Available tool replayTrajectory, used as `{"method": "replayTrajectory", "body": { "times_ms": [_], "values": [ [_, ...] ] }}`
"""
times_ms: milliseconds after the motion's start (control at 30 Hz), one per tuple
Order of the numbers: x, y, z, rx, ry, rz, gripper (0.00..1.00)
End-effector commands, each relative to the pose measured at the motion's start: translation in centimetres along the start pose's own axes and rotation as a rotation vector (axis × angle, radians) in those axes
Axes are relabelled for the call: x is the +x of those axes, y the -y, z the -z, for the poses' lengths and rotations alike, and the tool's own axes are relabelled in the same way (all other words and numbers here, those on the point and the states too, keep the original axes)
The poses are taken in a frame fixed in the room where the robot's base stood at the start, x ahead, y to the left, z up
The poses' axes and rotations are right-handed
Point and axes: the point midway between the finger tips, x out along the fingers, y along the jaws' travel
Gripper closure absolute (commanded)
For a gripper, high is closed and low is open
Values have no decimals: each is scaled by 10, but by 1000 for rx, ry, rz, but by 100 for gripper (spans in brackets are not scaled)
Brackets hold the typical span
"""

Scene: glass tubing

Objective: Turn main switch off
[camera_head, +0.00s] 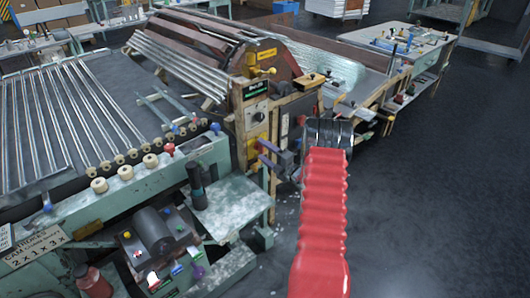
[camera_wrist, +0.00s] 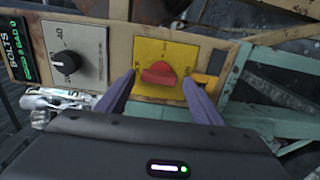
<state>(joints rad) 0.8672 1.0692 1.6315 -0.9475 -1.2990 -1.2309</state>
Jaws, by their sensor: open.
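The main switch, a red knob (camera_wrist: 158,74) on a yellow plate (camera_wrist: 163,50), sits near the middle of the wrist view. Its handle looks roughly level across the plate. My gripper (camera_wrist: 158,79) is open, with one purple-grey finger to the left of the knob and one to the right. Gaps show between the fingers and the knob; how far the tips are from the plate is hard to tell. In the head view, my gripper (camera_head: 268,155) is at the lower front of the control panel, and the knob is hard to make out there.
Left of the switch are a black dial (camera_wrist: 66,62) on a grey plate and a green-lettered display (camera_wrist: 14,52). Green metal framing (camera_wrist: 255,95) stands to the right. In the head view, a green machine bed with glass tubes (camera_head: 60,120) lies left, and open dark floor (camera_head: 440,180) lies right.

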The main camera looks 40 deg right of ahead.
Motion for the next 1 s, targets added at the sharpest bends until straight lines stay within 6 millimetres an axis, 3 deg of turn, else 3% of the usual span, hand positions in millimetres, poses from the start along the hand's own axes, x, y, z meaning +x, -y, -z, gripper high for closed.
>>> {"method": "replayTrajectory", "body": {
  "times_ms": [167,367,1000],
  "values": [
    [-1,-1,-1,-1,2,-1,39],
    [-16,-1,-3,0,5,-1,39],
    [-122,1,-1,0,3,1,39]
  ]
}}
